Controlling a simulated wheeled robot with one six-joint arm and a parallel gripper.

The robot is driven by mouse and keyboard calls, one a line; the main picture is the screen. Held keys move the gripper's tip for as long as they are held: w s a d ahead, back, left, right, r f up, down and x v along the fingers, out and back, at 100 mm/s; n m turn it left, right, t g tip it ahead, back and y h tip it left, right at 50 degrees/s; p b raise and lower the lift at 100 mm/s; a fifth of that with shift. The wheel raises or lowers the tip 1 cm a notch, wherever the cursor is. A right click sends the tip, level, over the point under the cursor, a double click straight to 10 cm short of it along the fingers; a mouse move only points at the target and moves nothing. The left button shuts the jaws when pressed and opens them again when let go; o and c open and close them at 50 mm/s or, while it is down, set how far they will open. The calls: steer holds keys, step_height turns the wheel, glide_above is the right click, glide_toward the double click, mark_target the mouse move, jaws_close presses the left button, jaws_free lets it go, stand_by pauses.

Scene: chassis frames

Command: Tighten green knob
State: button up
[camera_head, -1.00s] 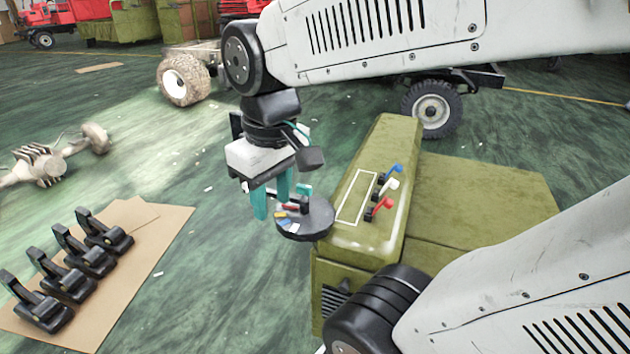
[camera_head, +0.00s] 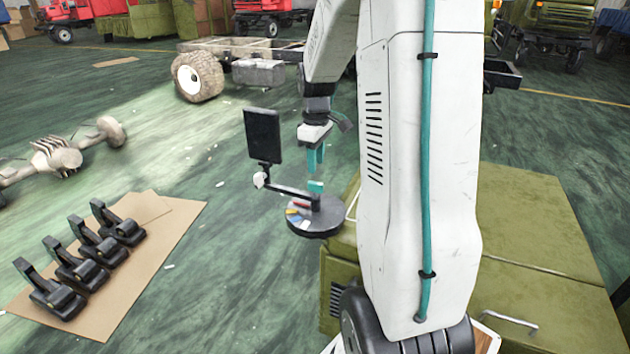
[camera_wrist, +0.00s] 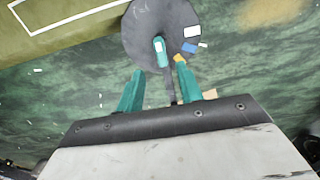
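The green knob (camera_head: 316,186) is a small teal piece on top of a dark post, which stands on a round dark disc (camera_head: 325,228). In the wrist view the knob (camera_wrist: 159,45) shows ahead of the fingertips, over the same disc (camera_wrist: 135,27). My gripper (camera_head: 316,160) is above the knob in the head view, apart from it. In the wrist view my gripper (camera_wrist: 159,72) has its two teal fingers spread, with nothing between the tips. The knob lies roughly in line with the gap between them.
A black flat panel (camera_head: 262,135) on a side arm stands left of the knob. An olive-green cabinet (camera_head: 545,250) is at right, partly hidden by my arm. Several black pedals (camera_head: 115,225) lie on cardboard (camera_head: 165,245) at left.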

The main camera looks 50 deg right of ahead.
mark_target(316, 183)
step_height(316, 183, down, 7)
steer(key=shift+f, duration=0.1)
steer(key=shift+a, duration=0.1)
jaws_close()
